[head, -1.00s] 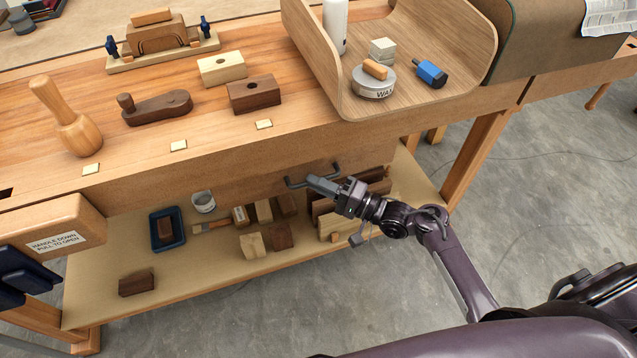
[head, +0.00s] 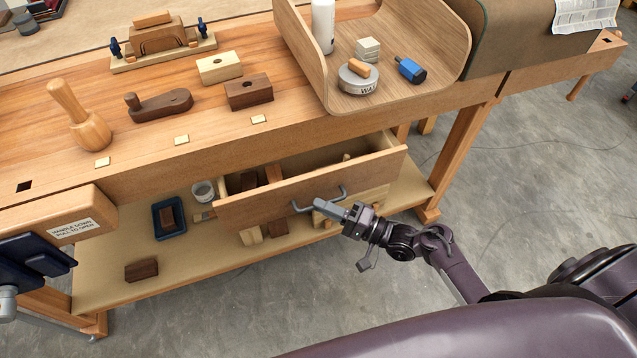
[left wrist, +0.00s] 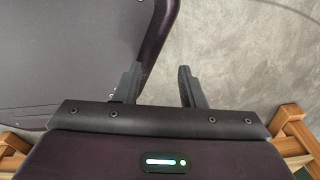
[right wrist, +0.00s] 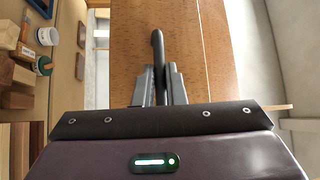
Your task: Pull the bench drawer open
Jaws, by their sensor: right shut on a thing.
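The bench drawer (head: 335,182) is pulled partly out from under the benchtop, and some wooden blocks show inside it. Its grey bar handle (head: 318,203) is on the drawer front. My right gripper (head: 345,210) is shut on the handle. In the right wrist view the handle (right wrist: 157,50) stands between the two fingers (right wrist: 160,88), against the wooden drawer front (right wrist: 190,45). My left gripper shows only in the left wrist view (left wrist: 159,85), with its fingers apart and nothing between them, above the bare floor.
The lower shelf (head: 190,260) holds a blue tray (head: 169,217), a white pot (head: 203,191) and wooden blocks. The floor in front of the drawer is clear.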

